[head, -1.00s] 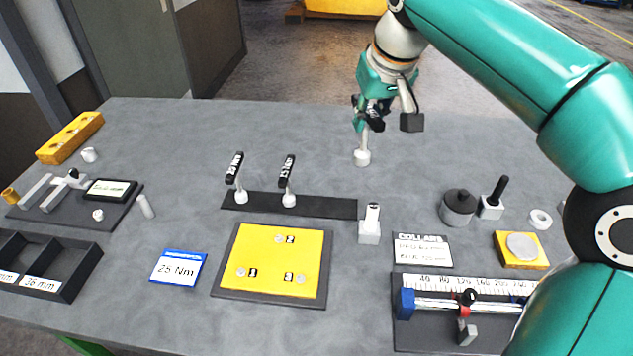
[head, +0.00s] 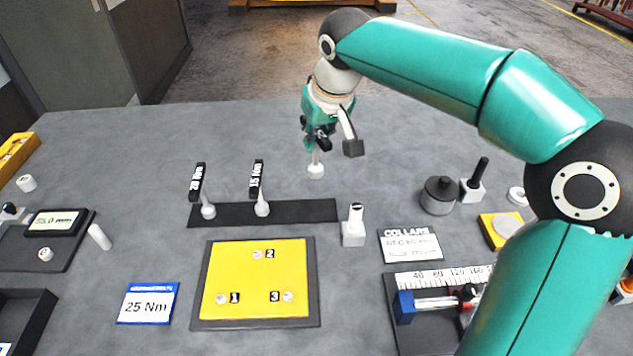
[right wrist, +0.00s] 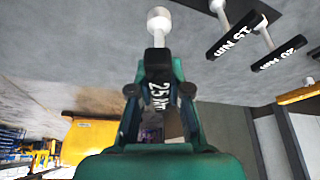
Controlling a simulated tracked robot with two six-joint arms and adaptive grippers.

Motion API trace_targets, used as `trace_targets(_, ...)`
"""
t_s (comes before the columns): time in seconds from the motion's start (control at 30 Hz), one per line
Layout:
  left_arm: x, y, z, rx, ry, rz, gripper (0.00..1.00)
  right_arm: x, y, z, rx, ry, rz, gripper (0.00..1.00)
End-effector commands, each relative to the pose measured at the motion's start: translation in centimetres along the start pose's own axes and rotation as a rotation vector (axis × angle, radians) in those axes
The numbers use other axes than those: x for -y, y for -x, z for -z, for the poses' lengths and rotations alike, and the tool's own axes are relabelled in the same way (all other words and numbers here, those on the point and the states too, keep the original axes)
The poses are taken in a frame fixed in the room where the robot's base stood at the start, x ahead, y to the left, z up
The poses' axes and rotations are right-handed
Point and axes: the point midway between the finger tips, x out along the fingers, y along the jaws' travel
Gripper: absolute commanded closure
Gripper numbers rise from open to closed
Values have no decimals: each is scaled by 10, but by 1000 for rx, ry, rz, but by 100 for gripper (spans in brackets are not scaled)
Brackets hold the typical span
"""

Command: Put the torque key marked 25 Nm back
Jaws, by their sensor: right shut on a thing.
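My right gripper (head: 318,138) is shut on the torque key marked 25 Nm (head: 316,170). The key hangs with its pale round socket end down, above the table behind the rack. In the right wrist view the 25 Nm label (right wrist: 158,96) shows between the fingers. The dark rack strip (head: 300,211) holds the 20 Nm key (head: 208,210) and the 15 Nm key (head: 262,208), both upright. The strip's right part is bare. A card reading 25 Nm (head: 148,303) lies at the front left. My left gripper is not in view.
A yellow plate (head: 255,262) with numbered studs lies in front of the rack. A small grey block (head: 353,232) stands just right of the rack. A COLLARS card (head: 410,245) and a dark cylinder (head: 438,197) are further right. The table behind the rack is clear.

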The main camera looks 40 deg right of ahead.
Motion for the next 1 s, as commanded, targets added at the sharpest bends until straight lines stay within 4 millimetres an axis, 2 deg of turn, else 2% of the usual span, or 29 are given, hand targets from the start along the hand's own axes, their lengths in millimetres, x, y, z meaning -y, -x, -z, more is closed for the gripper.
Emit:
trace_targets(0.03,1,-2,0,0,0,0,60,0,-14,-6,3,1,-1,100)
trace_targets(0.1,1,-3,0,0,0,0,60,0,-29,-12,2,1,0,100)
trace_targets(0.23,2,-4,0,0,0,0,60,0,-49,-20,0,2,0,100)
trace_targets(0.47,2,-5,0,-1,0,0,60,1,-65,-26,-1,3,1,100)
trace_targets(0.7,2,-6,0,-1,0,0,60,1,-94,-38,0,3,1,100)
trace_targets(1.0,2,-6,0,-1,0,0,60,2,-98,-39,-3,4,2,100)
